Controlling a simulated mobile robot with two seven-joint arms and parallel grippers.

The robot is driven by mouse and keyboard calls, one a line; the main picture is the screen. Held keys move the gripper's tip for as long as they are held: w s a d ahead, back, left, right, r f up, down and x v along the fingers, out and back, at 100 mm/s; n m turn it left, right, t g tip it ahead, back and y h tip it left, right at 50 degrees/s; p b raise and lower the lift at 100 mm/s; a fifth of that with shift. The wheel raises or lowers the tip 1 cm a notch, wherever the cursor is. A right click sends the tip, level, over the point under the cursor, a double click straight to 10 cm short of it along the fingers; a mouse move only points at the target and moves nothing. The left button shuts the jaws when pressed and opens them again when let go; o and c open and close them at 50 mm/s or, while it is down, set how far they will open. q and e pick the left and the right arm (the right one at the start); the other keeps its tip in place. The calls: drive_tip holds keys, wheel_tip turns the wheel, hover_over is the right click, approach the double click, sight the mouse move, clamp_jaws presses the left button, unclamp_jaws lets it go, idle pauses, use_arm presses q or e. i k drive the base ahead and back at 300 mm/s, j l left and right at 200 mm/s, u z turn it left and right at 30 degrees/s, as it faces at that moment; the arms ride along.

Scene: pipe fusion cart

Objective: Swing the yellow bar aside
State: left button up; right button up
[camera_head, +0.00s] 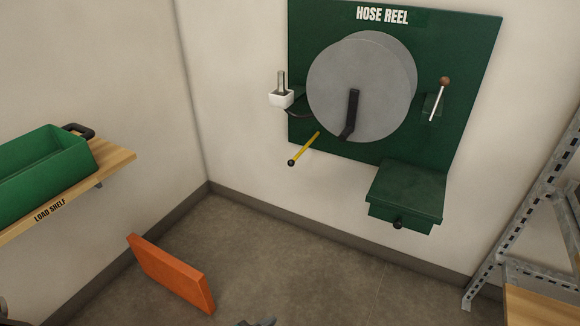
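The yellow bar (308,145) is a thin rod with a black ball knob (291,162) at its lower left end. It slants up to the right, towards the lower left edge of the large grey reel disc (335,85). The reel has a black crank handle (353,105) and is mounted on the green HOSE REEL board (455,60). How the bar's upper end is fixed is too small to tell. Neither gripper can be made out, and nothing touches the bar. Small dark grey slivers at the bottom edge and lower left corner are too cut off to identify.
A white block with a metal peg (281,97) sits left of the reel. A lever with a brown knob (439,98) is at its right. A green box (405,195) juts out below. A wooden shelf (110,162), orange slab (170,275) and metal rack (535,210) stand around open floor.

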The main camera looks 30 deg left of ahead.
sight(291, 163)
drive_tip(key=u, duration=0.55)
drive_tip(key=i+u, duration=0.35)
drive_tip(key=i+l+u, duration=0.15)
drive_tip(key=u, duration=0.2)
drive_tip(key=i+l+u, duration=0.15)
drive_tip(key=u, duration=0.15)
drive_tip(key=i+l+u, duration=0.2)
drive_tip(key=i+l, duration=0.6)
drive_tip(key=k+l, duration=0.05)
drive_tip(key=l, duration=0.05)
